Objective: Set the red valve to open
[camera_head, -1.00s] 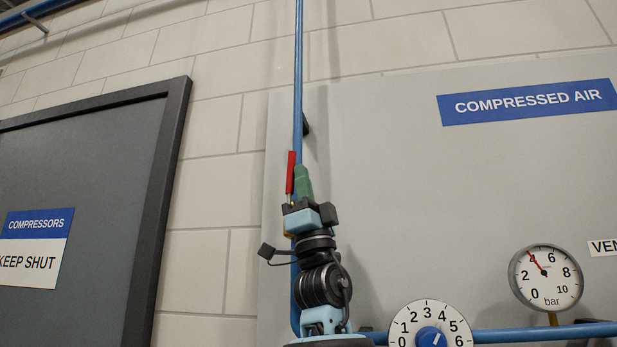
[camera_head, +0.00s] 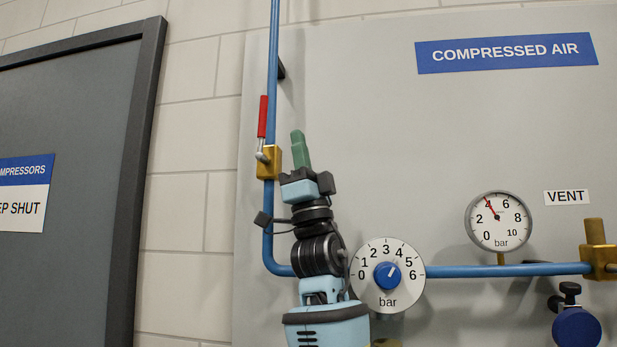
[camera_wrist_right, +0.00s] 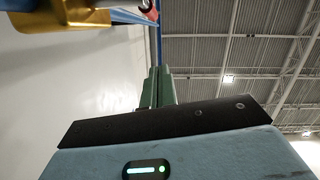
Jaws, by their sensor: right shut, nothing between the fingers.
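The red valve handle (camera_head: 262,117) points up, in line with the vertical blue pipe (camera_head: 272,60), just left of it. Its brass body (camera_head: 268,162) sits on that pipe. My right gripper (camera_head: 298,134) has green fingers that are shut and empty. It points up, just right of the brass body and below the handle's upper end, apart from the handle in the picture. In the right wrist view the green fingers (camera_wrist_right: 158,88) are together, with the brass body (camera_wrist_right: 62,17) at the upper left and a bit of the red handle (camera_wrist_right: 149,8) at the top.
A regulator dial (camera_head: 388,275) and a pressure gauge (camera_head: 499,221) reading about 4 bar are on the lower blue pipe (camera_head: 480,271). A brass vent fitting (camera_head: 599,259) is at the right edge. A dark door (camera_head: 70,110) stands at the left.

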